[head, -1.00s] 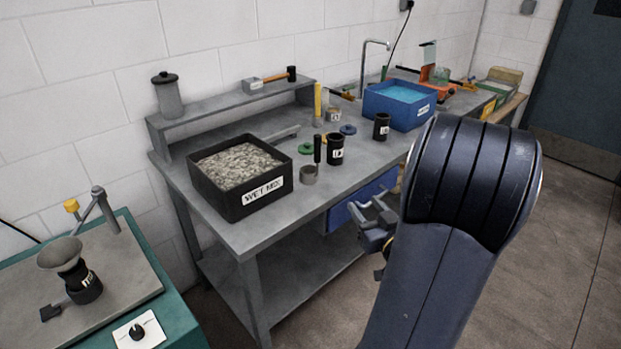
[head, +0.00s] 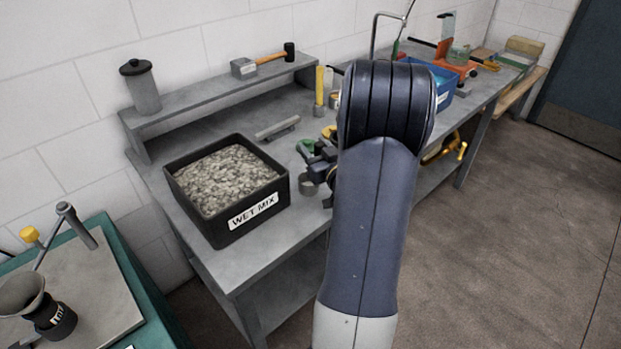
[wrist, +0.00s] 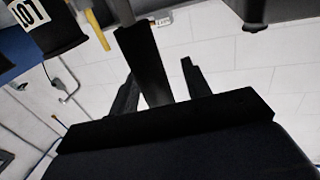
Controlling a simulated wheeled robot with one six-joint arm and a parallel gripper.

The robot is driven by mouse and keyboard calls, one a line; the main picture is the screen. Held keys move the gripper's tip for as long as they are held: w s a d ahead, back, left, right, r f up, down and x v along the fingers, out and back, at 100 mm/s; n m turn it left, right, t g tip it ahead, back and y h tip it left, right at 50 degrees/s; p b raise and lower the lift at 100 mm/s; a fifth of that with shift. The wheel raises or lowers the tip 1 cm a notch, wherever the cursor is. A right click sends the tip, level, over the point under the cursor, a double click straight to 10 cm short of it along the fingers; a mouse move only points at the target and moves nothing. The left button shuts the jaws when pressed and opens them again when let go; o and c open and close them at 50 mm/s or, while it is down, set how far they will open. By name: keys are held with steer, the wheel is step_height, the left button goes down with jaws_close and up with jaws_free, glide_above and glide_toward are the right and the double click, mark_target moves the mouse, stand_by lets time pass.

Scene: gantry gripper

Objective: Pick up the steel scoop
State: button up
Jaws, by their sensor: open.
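The steel scoop (head: 308,187) is a small round metal cup with an upright black handle. It stands on the grey bench just right of the wet mix tub, and my gripper hides its handle in the head view. My gripper (head: 312,161) is right at the scoop, above its cup. In the wrist view, which looks upside down, my gripper (wrist: 158,88) is open. A black bar, which looks like the scoop's handle (wrist: 142,55), shows between its two fingers. I cannot tell whether the fingers touch it.
A black tub (head: 213,230) labelled WET MIX stands to the left. A black cup (wrist: 50,30) with a label is close by in the wrist view. A shelf (head: 215,88) with a hammer and a jar runs behind. A blue bin (head: 441,98) stands farther right.

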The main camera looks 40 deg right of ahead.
steer(key=shift+c, duration=0.5)
steer(key=shift+s, duration=0.1)
steer(key=c, duration=0.9)
steer(key=shift+o, duration=0.2)
steer(key=shift+r, duration=0.15)
